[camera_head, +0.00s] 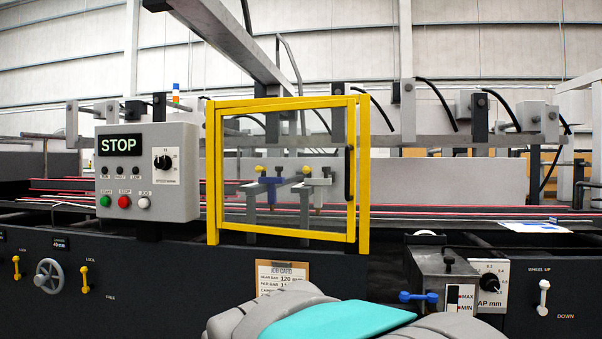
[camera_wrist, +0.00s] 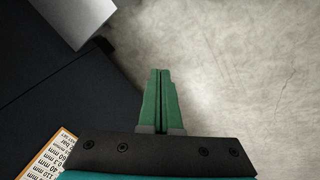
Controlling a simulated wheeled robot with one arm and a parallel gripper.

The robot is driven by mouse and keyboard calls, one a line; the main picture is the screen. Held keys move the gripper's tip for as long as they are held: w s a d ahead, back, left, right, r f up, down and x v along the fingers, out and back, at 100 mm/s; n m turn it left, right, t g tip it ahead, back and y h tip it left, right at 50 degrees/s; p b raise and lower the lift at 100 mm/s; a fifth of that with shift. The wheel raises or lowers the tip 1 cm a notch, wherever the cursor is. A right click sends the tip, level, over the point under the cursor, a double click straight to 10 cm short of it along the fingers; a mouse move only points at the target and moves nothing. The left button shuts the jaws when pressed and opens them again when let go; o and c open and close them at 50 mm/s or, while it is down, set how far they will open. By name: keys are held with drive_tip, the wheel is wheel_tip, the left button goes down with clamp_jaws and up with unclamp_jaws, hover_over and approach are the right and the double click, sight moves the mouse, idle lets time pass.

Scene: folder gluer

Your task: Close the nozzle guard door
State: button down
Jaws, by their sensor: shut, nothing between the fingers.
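The nozzle guard door (camera_head: 285,234) is a clear panel in a yellow frame, with a black handle (camera_head: 348,172) on its right side. It sits within a larger yellow outer frame (camera_head: 364,180). The door's edges slant against the outer frame, so it looks slightly ajar with its right side nearer me; the exact gap is hard to tell. Blue and grey nozzles (camera_head: 270,187) show through it. My gripper (camera_wrist: 160,72) has green fingers pressed together and empty, above bare floor beside the dark machine side. The head view shows only my arm at the bottom, well below the door.
A grey control box (camera_head: 148,172) with a STOP display stands left of the door. A grey unit with a blue knob (camera_head: 418,297) juts out at lower right. A job card (camera_head: 282,275) hangs below the door. Concrete floor (camera_wrist: 250,70) is clear in the wrist view.

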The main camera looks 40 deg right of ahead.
drive_tip(key=w+d+r+m+g+h, duration=0.1)
drive_tip(key=w+d+r+m+h, duration=0.4)
drive_tip(key=d+r, duration=0.4)
drive_tip(key=w+d+r+m+g+h, duration=0.1)
drive_tip(key=w+d+r+m+h, duration=0.2)
drive_tip(key=w+d+r, duration=0.6)
drive_tip(key=w+r+m+h, duration=0.2)
drive_tip(key=w+r+m, duration=0.15)
drive_tip(key=r, duration=0.45)
drive_tip(key=w+r+m+h+b, duration=0.1)
drive_tip(key=w+r+m+h, duration=0.2)
drive_tip(key=r, duration=0.6)
drive_tip(key=w+r+m+h, duration=0.2)
drive_tip(key=r+m, duration=0.3)
drive_tip(key=r, duration=0.3)
approach(336, 172)
drive_tip(key=shift+g+h, duration=0.3)
drive_tip(key=shift+g, duration=0.1)
drive_tip(key=s+d, duration=0.2)
drive_tip(key=s, duration=0.1)
drive_tip(key=s+d, duration=0.2)
drive_tip(key=shift+s+d, duration=0.2)
drive_tip(key=shift+s, duration=0.2)
